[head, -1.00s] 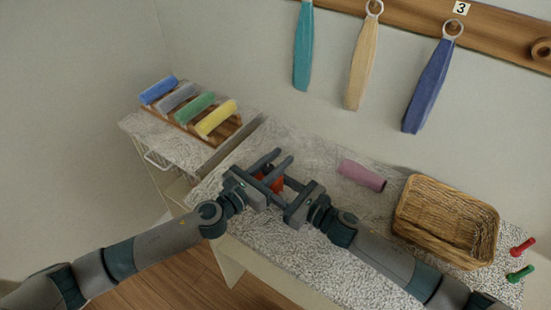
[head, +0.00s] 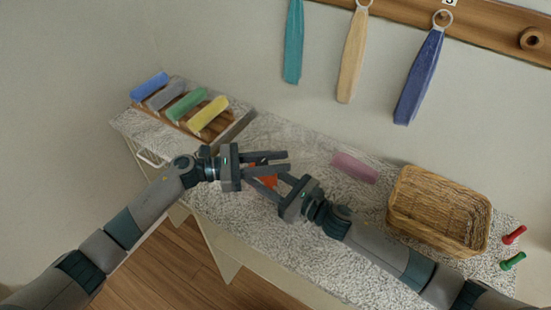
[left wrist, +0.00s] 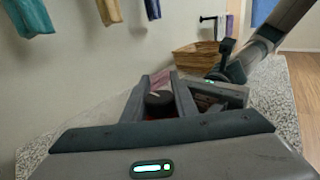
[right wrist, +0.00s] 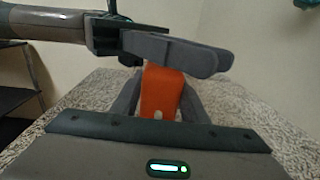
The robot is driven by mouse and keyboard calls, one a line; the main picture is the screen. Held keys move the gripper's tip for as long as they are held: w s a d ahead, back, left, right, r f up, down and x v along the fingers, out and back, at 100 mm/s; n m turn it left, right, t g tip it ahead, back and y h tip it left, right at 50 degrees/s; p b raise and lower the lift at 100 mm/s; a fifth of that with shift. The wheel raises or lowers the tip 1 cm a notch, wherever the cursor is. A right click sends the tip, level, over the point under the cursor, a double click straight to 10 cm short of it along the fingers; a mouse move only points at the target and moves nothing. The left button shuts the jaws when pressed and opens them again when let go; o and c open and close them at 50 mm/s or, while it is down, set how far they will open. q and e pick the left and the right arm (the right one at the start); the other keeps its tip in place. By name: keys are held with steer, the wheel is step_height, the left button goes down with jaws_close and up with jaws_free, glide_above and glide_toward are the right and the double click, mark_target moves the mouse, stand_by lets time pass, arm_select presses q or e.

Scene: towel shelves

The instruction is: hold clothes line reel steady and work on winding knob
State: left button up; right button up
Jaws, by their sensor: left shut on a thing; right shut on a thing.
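The orange reel (head: 265,181) is held above the table, mostly hidden by fingers in the head view. In the right wrist view its orange body (right wrist: 161,90) sits between the fingers of my right gripper (right wrist: 156,98), which is shut on it. My left gripper (head: 280,164) reaches in from the left, its fingers across the top of the reel. In the left wrist view a dark round knob (left wrist: 158,98) lies between the left fingers (left wrist: 160,92), which are shut on it. The line itself cannot be made out.
A pink roll (head: 354,167) and a wicker basket (head: 398,222) are on the table to the right, with red (head: 514,235) and green (head: 512,261) pegs beyond. Several coloured rolls lie on a wooden rack (head: 186,135) at left. Towels (head: 418,75) hang on the wall.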

arm_select(q)
steer(key=m+g, duration=0.1)
steer(key=g, duration=0.2)
steer(key=s+m+g, duration=0.1)
steer(key=m+g, duration=0.1)
steer(key=shift+d+m+g+y, duration=0.1)
steer(key=shift+m+g+y, duration=0.2)
steer(key=shift+g, duration=0.1)
steer(key=m+g, duration=0.1)
steer(key=g, duration=0.1)
steer(key=s+m+g+y, duration=0.1)
steer(key=m+g, duration=0.1)
steer(key=shift+s+a+f+y, duration=0.1)
steer(key=shift+s+a+y, duration=0.1)
steer(key=shift+y, duration=0.1)
stand_by(0.3)
steer(key=o, duration=1.1)
steer(key=shift+w, duration=0.1)
steer(key=shift+a, duration=0.1)
